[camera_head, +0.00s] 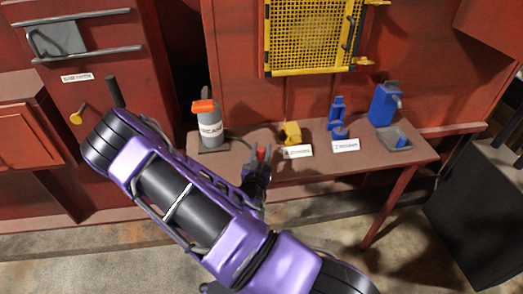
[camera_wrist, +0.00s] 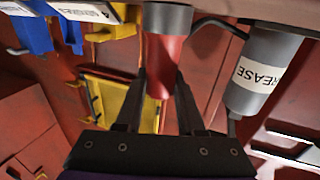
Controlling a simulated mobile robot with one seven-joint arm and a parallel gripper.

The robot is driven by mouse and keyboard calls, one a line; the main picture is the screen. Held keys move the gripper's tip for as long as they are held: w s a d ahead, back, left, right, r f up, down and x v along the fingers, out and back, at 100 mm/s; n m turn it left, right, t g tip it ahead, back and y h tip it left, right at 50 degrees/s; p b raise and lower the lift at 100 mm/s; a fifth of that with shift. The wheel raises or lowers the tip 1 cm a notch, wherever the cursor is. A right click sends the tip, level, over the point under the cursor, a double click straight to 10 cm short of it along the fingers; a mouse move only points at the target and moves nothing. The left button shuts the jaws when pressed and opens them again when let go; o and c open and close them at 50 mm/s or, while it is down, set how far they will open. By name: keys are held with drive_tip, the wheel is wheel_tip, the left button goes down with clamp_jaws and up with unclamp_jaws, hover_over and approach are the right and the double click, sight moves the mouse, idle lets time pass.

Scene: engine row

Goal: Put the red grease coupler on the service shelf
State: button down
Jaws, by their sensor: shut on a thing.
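The red grease coupler (camera_wrist: 168,65) is between the two fingers of my gripper (camera_wrist: 161,88) in the wrist view, with a grey collar at its upper end. The gripper is shut on it. In the head view the coupler's red tip (camera_head: 261,152) shows above my gripper (camera_head: 258,168), in front of the service shelf (camera_head: 330,169). I cannot tell whether the coupler touches the shelf. The shelf also shows along the top edge of the wrist view. A dark hose runs from the grease canister (camera_head: 209,128) towards the coupler; I cannot tell if they are joined.
On the shelf stand a yellow part (camera_head: 291,132), a blue part (camera_head: 337,118) and a blue dispenser (camera_head: 384,104), with white labels in front. A yellow mesh panel (camera_head: 312,35) hangs above. A dark cabinet (camera_head: 480,215) stands at right.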

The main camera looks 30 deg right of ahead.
drive_tip(key=c, duration=0.5)
unclamp_jaws()
drive_tip(key=shift+f, duration=0.1)
drive_tip(key=shift+r, duration=0.2)
drive_tip(key=v, duration=1.2)
drive_tip(key=shift+b, duration=0.35)
